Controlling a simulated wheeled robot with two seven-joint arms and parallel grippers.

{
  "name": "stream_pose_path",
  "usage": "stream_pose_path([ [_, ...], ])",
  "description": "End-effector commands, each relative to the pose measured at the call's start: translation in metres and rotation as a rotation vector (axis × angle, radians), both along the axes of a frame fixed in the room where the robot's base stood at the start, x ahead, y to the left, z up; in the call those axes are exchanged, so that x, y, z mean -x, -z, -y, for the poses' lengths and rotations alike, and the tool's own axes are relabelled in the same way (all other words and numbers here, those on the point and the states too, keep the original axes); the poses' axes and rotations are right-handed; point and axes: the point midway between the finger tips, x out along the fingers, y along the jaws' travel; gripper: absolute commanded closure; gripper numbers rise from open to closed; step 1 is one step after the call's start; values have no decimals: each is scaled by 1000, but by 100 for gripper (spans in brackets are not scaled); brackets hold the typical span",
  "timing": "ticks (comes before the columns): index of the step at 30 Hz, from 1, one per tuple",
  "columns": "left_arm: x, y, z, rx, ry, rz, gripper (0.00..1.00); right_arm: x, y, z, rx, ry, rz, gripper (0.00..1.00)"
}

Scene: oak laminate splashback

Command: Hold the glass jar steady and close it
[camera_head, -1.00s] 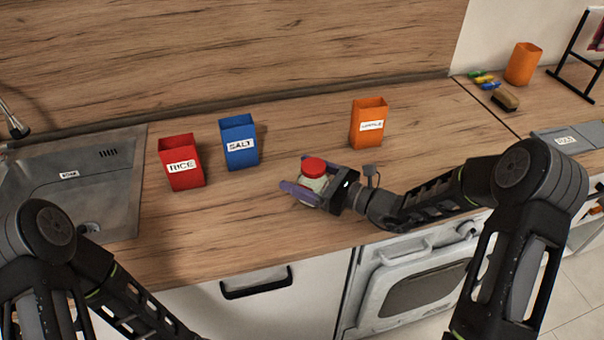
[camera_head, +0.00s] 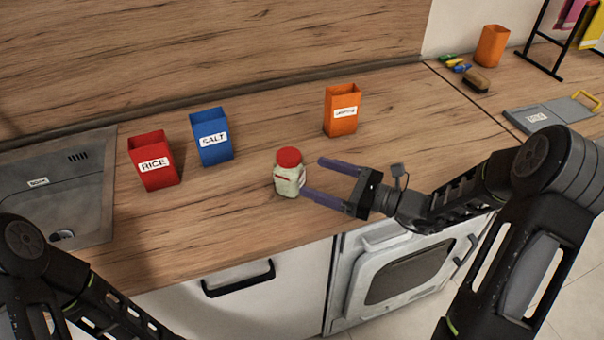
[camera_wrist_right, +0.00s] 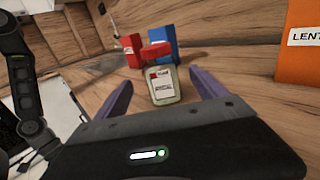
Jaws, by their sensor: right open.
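The glass jar (camera_head: 287,181) stands upright on the wooden counter, with pale contents and a red lid (camera_head: 289,157) sitting on its top. I cannot tell how tightly the lid sits. In the right wrist view the jar (camera_wrist_right: 164,87) shows a white label, and its red lid (camera_wrist_right: 155,51) is on top. My right gripper (camera_head: 312,177) is open, its purple fingers pointing at the jar from the right, with the jar just beyond the fingertips. Of my left arm only links show at the lower left; its gripper is out of view.
A red RICE box (camera_head: 154,160), a blue SALT box (camera_head: 211,137) and an orange box (camera_head: 341,110) stand behind the jar. A sink (camera_head: 60,195) is at left. A brush (camera_head: 476,81) and an orange container (camera_head: 492,46) are at the back right. The counter left of the jar is clear.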

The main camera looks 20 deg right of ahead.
Motion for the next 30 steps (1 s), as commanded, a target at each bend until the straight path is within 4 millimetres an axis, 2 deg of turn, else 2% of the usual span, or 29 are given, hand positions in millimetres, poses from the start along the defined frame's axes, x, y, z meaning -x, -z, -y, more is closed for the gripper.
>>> stream_pose_path([
  [6,0,1,0,1,1,1,25,7,0,8,0,-1,0,18],
  [30,0,1,0,0,1,1,25,7,0,7,0,-1,0,18],
])
